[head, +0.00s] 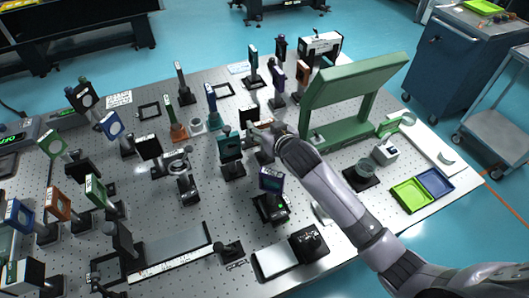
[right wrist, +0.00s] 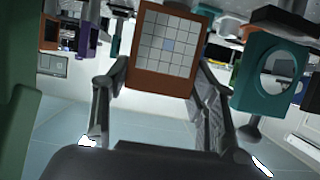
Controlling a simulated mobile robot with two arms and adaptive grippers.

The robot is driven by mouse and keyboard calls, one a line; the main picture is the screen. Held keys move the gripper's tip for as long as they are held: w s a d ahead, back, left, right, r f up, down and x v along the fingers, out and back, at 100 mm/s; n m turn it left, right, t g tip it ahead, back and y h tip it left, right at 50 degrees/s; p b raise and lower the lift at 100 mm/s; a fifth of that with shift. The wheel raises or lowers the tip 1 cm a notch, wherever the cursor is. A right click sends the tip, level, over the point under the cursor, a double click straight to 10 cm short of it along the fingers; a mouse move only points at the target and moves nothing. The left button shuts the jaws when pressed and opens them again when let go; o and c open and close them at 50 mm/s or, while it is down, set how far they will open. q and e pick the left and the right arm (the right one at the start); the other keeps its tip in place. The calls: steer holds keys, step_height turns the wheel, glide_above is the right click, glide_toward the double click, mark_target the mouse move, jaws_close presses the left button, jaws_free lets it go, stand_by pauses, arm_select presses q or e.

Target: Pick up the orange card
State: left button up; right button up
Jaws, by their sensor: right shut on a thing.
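The orange card (right wrist: 166,44), an orange-framed plate with a pale grid and a bluish centre square, sits between the fingers of my right gripper (right wrist: 162,78) in the right wrist view. The fingers are shut on its two sides. In the head view my right gripper (head: 264,131) is over the middle of the optical table, beside a dark square holder (head: 249,117). I cannot tell in the head view which part there is the card, as the gripper partly covers that spot. My left gripper is not in view.
A teal holder with a round opening (right wrist: 272,72) stands close right of the fingers in the right wrist view. In the head view a teal mount (head: 230,147) is close left of my gripper, and a large green stand (head: 352,88) is at its right. Many mounts crowd the perforated table.

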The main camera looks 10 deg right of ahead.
jaws_close()
steer(key=shift+r, duration=0.1)
stand_by(0.3)
